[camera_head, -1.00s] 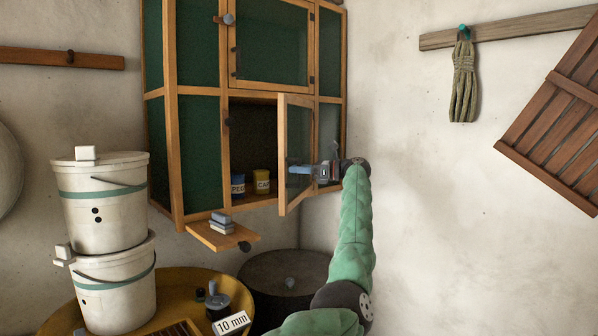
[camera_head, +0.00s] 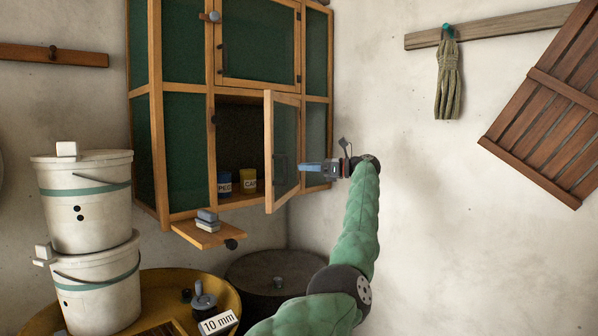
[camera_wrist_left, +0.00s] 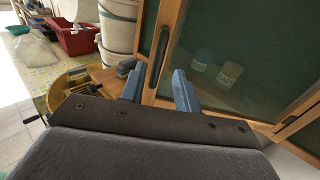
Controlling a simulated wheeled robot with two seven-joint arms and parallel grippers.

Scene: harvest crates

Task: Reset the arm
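My left gripper (camera_head: 308,167) is at the end of the green arm, just right of the open lower door (camera_head: 286,150) of the wooden cabinet (camera_head: 154,110). Its blue fingers (camera_wrist_left: 158,88) are spread apart in the left wrist view, with nothing between them. The door's dark handle (camera_wrist_left: 159,56) shows beyond the fingers, apart from them. Inside the cabinet stand a blue tin (camera_head: 224,183) and a yellow tin (camera_head: 248,181). They also show dimly through the door's glass in the left wrist view. My right gripper is not in view.
A small shelf (camera_head: 205,236) with stacked blocks juts below the cabinet. A dark barrel (camera_head: 270,275) stands below. The wall right of my arm is mostly free.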

